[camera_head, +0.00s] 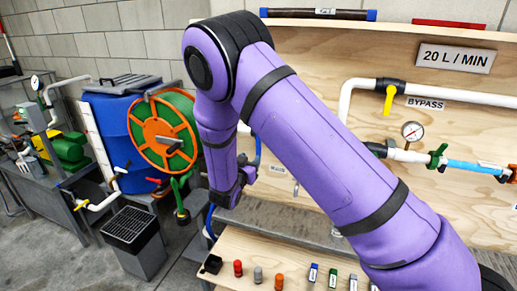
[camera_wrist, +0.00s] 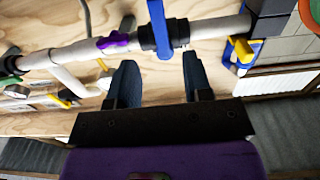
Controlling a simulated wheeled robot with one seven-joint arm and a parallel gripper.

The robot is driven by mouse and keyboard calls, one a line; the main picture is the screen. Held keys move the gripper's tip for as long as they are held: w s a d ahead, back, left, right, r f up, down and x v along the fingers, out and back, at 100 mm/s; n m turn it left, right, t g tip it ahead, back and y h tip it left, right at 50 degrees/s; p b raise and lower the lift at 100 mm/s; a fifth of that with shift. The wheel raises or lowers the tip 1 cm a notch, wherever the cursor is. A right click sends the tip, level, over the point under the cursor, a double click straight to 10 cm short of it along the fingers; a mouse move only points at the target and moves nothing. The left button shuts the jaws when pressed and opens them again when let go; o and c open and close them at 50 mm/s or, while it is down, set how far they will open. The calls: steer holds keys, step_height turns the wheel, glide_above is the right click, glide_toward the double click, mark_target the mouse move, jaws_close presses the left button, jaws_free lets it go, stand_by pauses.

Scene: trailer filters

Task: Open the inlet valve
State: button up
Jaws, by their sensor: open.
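In the wrist view, a valve with a black body (camera_wrist: 178,33) sits on a pale pipe. Its blue lever (camera_wrist: 157,22) stands across the pipe. I cannot read a label naming it as the inlet valve. My gripper (camera_wrist: 159,60) is open and empty. Its two dark fingers point at the pipe, and the lever's end lies in the picture between the fingertips. I see no contact between fingers and lever. In the head view my purple arm bends down in the centre and hides the valve area behind it.
A plywood panel carries a bypass pipe with a yellow-handled valve (camera_head: 389,98), a gauge (camera_head: 412,131) and a green-handled valve (camera_head: 437,156). A blue barrel (camera_head: 118,125) and a green-orange hose reel (camera_head: 162,134) stand left. A purple handle (camera_wrist: 113,41) lies left along the wrist-view pipe.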

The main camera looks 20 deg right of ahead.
mark_target(258, 148)
steer(key=x, duration=0.9)
jaws_close()
